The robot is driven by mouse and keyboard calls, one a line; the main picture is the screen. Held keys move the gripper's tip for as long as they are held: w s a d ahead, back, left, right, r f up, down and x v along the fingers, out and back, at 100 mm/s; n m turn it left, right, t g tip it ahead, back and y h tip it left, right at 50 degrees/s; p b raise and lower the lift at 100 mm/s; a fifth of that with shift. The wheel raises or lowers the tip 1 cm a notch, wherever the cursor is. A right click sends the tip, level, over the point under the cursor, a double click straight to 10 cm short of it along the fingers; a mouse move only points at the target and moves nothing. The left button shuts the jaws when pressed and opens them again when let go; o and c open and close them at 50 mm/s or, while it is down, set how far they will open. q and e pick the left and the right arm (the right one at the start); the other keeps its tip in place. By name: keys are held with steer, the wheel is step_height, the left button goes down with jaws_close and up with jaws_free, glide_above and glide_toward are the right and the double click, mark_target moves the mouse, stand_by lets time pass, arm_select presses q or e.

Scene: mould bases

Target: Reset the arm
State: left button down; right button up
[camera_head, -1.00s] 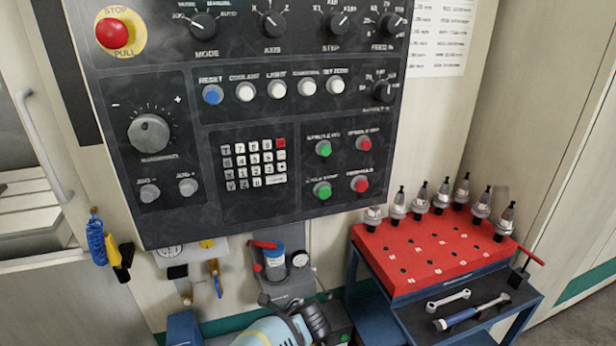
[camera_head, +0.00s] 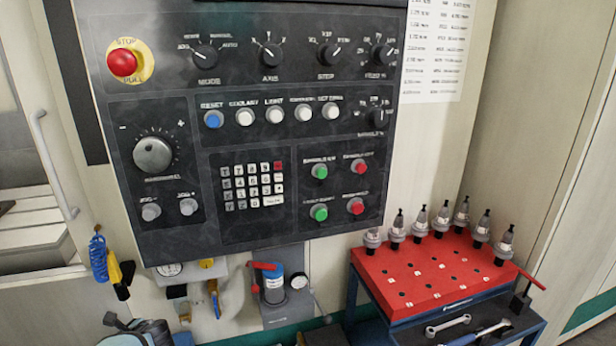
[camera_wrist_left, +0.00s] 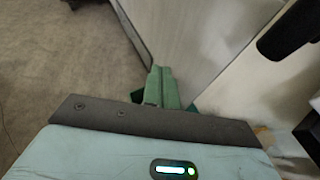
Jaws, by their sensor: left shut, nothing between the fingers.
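My left gripper (camera_wrist_left: 162,86) shows in the left wrist view with its two green fingers together and nothing between them. It is in front of a pale panel and the grey floor. In the head view only a pale blue part of my left arm shows at the bottom edge, left of centre; I cannot make out the fingertips there. My right gripper is in neither view.
A dark control panel (camera_head: 240,136) hangs on the pale machine front. Below it are gauges and a blue-topped filter unit (camera_head: 274,288). A red rack (camera_head: 425,272) with several tool holders stands at right, above wrenches on a blue cart. Grey floor (camera_wrist_left: 60,60) looks open.

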arm_select(q)
steer(key=s+a+r+n+g+y, duration=0.1)
steer(key=s+a+r, duration=0.1)
steer(key=a, duration=0.4)
steer(key=s+a+r+g+y, duration=0.1)
steer(key=s+a+r, duration=0.1)
steer(key=a, duration=0.3)
steer(key=s+d+f+n+t+h, duration=0.2)
steer(key=s+d+f+h, duration=0.3)
steer(key=s+d+f, duration=0.35)
steer(key=s+d+f+n+t+h, duration=0.2)
steer(key=s+d+f+h, duration=0.3)
steer(key=d+f, duration=0.6)
steer(key=s+d+r+n+t+h, duration=0.2)
steer(key=s+d+r+n+h, duration=0.1)
steer(key=s+d+r+n, duration=0.25)
steer(key=s+d+r+n+t+h, duration=0.2)
steer(key=s+d+r+n+h, duration=0.15)
steer(key=s+d, duration=0.4)
steer(key=s+d+f+n, duration=0.1)
steer(key=d+n, duration=0.4)
steer(key=d, duration=0.4)
steer(key=shift+s+d+n+t, duration=0.3)
steer(key=shift+a, duration=0.1)
